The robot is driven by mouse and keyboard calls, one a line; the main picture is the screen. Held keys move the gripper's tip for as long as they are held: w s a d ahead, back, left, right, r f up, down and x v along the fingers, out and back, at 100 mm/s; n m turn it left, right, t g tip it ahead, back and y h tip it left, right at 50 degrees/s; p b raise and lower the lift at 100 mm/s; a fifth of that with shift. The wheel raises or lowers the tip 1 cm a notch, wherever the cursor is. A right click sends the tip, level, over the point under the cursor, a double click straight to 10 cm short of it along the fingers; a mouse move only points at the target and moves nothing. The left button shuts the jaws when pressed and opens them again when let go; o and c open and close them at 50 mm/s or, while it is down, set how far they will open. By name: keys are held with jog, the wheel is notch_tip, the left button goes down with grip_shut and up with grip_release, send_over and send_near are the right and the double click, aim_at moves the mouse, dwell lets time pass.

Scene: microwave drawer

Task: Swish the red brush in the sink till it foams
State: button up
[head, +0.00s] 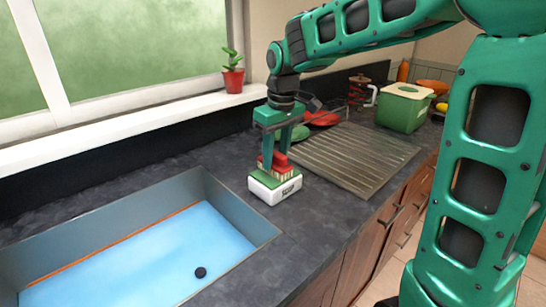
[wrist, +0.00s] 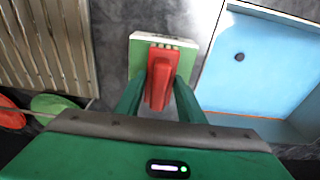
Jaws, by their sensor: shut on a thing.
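The red brush (head: 281,162) is in my gripper (head: 279,155), with its pale bristles pointing down. My gripper is shut on its red handle, which also shows in the wrist view (wrist: 158,84). Below the brush is a white block marked "SOAP" with a green top (head: 275,189), standing on the dark counter. The bristles meet or nearly meet the green top; I cannot tell if they touch. The sink (head: 238,199) is to the left of the soap block in the head view, with a light blue bottom and a dark round drain. No foam shows in it.
A ribbed drainboard (head: 350,158) lies right of the soap block. Behind it are red and green plates (head: 322,118) and a green box (head: 403,108). A potted plant (head: 233,76) stands on the windowsill. Bare counter lies between soap and sink.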

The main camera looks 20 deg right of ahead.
aim_at(276, 152)
jog(key=shift+r, duration=3.45)
